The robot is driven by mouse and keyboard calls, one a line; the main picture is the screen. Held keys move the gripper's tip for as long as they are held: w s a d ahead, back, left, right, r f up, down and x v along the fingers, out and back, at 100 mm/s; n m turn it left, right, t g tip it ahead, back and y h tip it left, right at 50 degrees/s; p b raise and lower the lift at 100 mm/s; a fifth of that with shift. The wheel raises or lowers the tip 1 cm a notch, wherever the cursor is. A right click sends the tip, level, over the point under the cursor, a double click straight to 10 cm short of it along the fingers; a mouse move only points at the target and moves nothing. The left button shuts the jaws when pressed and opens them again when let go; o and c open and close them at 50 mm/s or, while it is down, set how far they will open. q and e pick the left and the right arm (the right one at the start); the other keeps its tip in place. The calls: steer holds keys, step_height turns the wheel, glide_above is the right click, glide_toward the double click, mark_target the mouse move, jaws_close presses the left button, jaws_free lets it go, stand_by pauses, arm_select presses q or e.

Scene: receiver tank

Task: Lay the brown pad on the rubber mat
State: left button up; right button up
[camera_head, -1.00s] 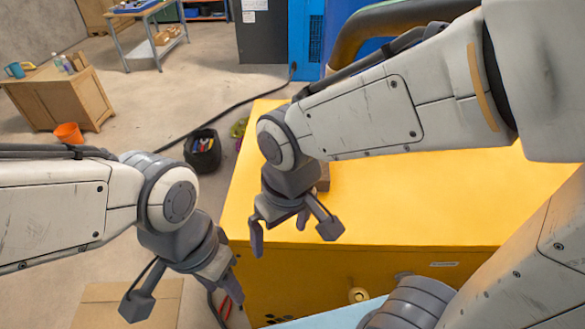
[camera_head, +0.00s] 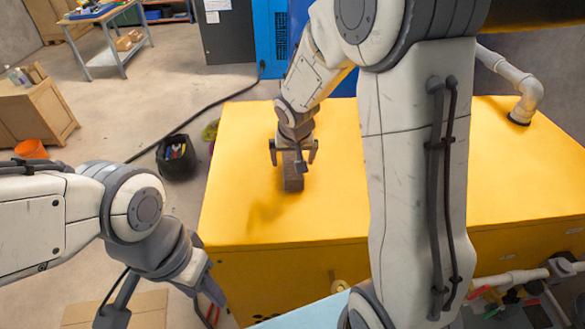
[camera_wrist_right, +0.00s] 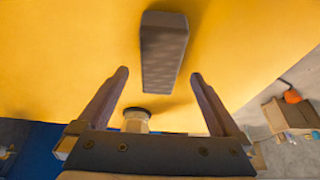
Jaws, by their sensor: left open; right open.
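A dark grey-brown block (camera_head: 292,172), which looks like the brown pad, is at the yellow tank's top. In the right wrist view the block (camera_wrist_right: 163,50) appears just beyond and between the fingertips, with a dotted pattern on one face. My right gripper (camera_head: 293,158) is open above the block, one finger on each side; contact cannot be told. My left gripper (camera_head: 163,304) is open and empty, low at the left, in front of the tank. I cannot make out a rubber mat in either view.
The yellow top (camera_head: 240,150) is mostly bare. A white pipe elbow (camera_head: 527,95) rises at its right. A pale fitting (camera_wrist_right: 137,120) shows below the block in the wrist view.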

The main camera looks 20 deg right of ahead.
mark_target(292, 164)
steer(key=x, duration=0.3)
steer(key=shift+f, duration=0.4)
steer(key=shift+r, duration=0.1)
jaws_close()
